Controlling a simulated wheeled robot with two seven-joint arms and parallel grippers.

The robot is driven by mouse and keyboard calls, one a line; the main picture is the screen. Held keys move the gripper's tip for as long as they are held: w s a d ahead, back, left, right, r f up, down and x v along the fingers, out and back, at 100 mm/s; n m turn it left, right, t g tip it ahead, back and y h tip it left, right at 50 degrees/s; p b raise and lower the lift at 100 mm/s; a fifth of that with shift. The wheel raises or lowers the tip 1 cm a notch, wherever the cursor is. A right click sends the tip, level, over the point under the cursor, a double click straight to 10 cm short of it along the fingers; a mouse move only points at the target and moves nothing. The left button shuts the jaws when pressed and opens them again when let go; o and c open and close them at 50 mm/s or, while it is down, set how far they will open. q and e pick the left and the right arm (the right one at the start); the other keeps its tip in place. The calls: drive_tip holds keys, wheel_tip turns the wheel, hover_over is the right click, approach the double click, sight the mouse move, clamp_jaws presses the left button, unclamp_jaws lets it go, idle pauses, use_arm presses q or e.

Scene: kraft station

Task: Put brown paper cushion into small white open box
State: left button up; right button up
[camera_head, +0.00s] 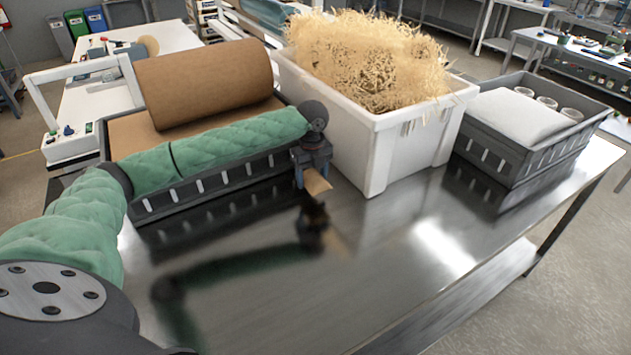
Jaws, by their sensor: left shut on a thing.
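My left gripper (309,179) hangs fingers-down over the metal table, in front of the gap between the left dark crate and the white bin. It is shut on a small piece of brown paper (319,184), which I take to be the brown paper cushion. The paper sticks out below and to the right of the fingers, above the tabletop, and its reflection shows beneath. The gripper hides part of it. I see no small white open box in this view. My right gripper is not in view.
The left dark crate (205,190) holds a large brown paper roll (205,82). A large white bin (400,150) is heaped with wood wool (370,60). The right dark crate (530,160) holds white sheets (515,112) and glass jars (547,103). The shiny metal table (400,270) is clear in front.

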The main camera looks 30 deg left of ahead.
use_arm(q)
drive_tip(key=shift+s+f+p, duration=0.1)
drive_tip(key=shift+f+p, duration=0.55)
drive_tip(key=shift+f, duration=1.3)
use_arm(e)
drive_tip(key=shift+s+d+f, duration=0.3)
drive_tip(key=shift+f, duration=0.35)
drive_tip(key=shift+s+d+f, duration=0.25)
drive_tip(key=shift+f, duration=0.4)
use_arm(q)
drive_tip(key=o, duration=0.9)
drive_tip(key=shift+f, duration=0.1)
drive_tip(key=shift+o, duration=0.2)
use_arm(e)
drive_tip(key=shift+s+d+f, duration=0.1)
use_arm(q)
drive_tip(key=shift+r, duration=0.2)
